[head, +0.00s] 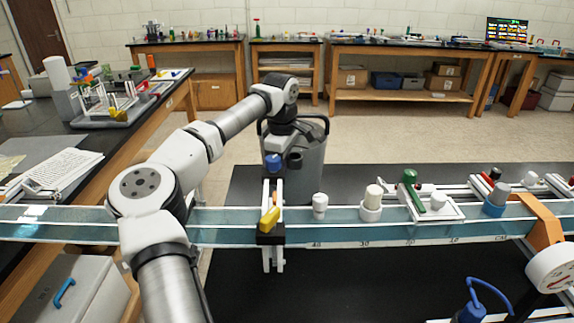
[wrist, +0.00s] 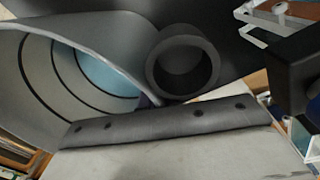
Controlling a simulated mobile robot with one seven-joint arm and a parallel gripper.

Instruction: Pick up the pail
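In the wrist view, a curved grey wall with dark rings inside (wrist: 60,75), apparently the pail, fills the left side. A dark round tube (wrist: 183,62) is beside it. I cannot make out my fingertips, or whether they touch the pail.
The blue track (head: 345,234) crosses in front, carrying several small fittings. A white upright fitting with a yellow part (head: 269,220) stands just below my gripper. A black table (head: 400,285) lies under the track. A cluttered bench (head: 90,125) is at left. The floor behind the pail is open.

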